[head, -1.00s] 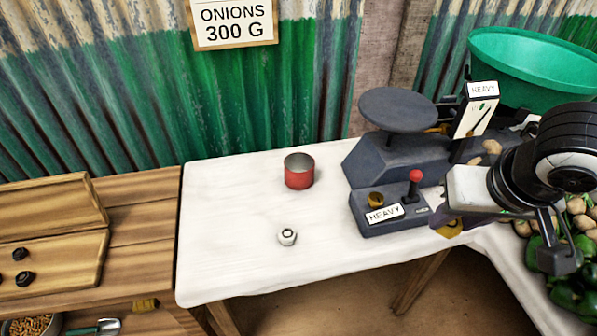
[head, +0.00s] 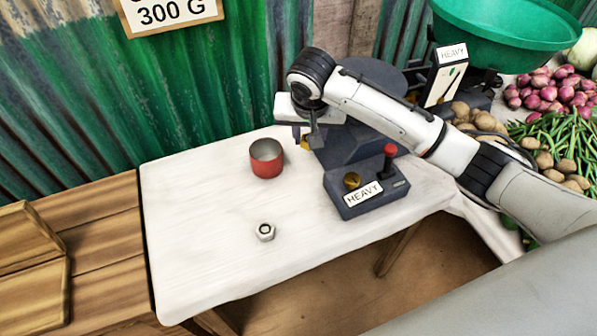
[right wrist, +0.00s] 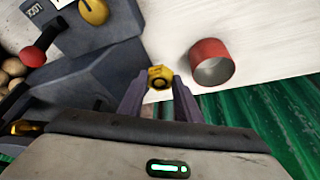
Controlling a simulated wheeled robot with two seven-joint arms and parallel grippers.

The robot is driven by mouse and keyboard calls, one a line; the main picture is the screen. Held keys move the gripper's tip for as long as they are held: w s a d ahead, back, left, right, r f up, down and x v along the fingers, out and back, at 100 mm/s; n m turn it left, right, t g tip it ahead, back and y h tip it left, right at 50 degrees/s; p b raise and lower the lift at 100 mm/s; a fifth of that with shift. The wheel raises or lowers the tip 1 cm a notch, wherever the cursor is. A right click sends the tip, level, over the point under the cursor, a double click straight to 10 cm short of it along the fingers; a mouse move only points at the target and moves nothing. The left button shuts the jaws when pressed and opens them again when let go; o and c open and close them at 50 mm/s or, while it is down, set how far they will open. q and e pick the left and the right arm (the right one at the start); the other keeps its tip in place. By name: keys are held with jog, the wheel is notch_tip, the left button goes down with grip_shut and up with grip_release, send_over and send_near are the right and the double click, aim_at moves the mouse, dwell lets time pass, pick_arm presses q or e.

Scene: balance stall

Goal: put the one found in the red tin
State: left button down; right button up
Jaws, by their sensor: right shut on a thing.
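The red tin (head: 267,165) stands upright and open on the white cloth, left of the scale. No contents show in the part of its inside that I can see. My right gripper (head: 305,143) is just right of the tin, shut on a brass nut (right wrist: 159,74) held between its fingertips. In the right wrist view the gripper (right wrist: 158,88) and nut are beside the tin (right wrist: 207,60), not over its mouth. A silver nut (head: 265,232) lies on the cloth in front of the tin. My left gripper is out of view.
The dark scale (head: 345,188) with a red-knobbed lever, a brass knob (head: 352,180) and HEAVY labels stands right of the tin, partly behind my arm. A green basin (head: 500,40), onions, beans and potatoes are at the right. The cloth left of the tin is clear.

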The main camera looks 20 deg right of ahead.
notch_tip(320, 180, down, 10)
jog(key=shift+r+b, duration=0.1)
jog(key=shift+b, duration=0.2)
jog(key=shift+f, duration=0.25)
jog(key=o, duration=1.3)
jog(key=shift+c, duration=0.2)
jog(key=shift+r, duration=0.1)
